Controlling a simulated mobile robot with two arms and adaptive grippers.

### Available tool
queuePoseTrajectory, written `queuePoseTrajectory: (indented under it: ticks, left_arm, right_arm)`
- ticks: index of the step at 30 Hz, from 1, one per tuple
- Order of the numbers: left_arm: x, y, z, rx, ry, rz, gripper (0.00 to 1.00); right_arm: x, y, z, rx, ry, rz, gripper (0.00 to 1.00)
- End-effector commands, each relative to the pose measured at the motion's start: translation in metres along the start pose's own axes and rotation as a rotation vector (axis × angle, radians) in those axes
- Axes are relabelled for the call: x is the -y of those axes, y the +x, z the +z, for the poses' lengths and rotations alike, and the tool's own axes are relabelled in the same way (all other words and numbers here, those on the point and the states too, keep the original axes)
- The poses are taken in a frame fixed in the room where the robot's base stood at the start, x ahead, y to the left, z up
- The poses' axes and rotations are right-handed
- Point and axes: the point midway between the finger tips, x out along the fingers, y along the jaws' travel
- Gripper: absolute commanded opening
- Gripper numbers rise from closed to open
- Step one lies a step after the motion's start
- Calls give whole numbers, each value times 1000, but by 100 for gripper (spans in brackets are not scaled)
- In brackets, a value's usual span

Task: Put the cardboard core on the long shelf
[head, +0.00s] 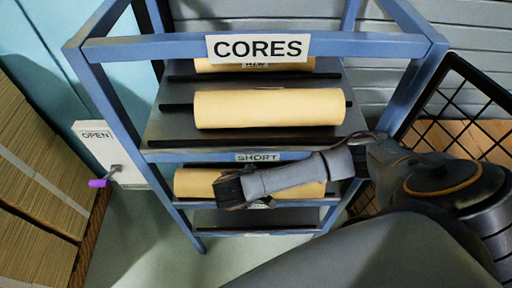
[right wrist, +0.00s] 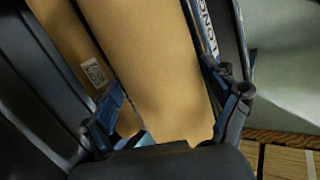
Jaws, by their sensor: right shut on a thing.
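The blue rack (head: 105,95) carries a CORES sign. A tan cardboard core (head: 195,183) lies level in the bay below the shelf edge marked SHORT (head: 258,157). My right gripper (head: 230,188) reaches across its front. In the right wrist view, the fingers (right wrist: 172,112) are shut on this core (right wrist: 155,65), one on each side. A shelf edge label reading LONG (right wrist: 207,28) runs beside it. Whether the core rests on the long shelf or hangs just above it, I cannot tell. My left gripper is not in view.
Another core (head: 270,108) lies on the short shelf, and one more (head: 235,66) is partly hidden above. A lower shelf (head: 255,218) looks empty. A black mesh panel (head: 455,110) stands right. A white OPEN box (head: 110,150) with a purple-tipped lever and brown stacks (head: 35,180) stand left.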

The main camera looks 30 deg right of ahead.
Motion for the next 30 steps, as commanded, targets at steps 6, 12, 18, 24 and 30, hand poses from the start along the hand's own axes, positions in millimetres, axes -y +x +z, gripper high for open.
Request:
queuePoseTrajectory:
  ticks: [6,12,18,24,30]
  left_arm:
    - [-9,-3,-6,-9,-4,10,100]
    - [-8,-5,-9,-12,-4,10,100]
    - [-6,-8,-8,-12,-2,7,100]
    - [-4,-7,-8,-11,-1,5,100]
    - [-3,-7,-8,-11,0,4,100]
  right_arm:
    - [-15,24,1,-2,1,2,24]
    - [-24,40,3,0,1,4,24]
    - [-28,62,3,-1,0,3,24]
    - [-28,65,3,-5,1,0,24]
    - [-26,65,3,-3,-1,-2,100]
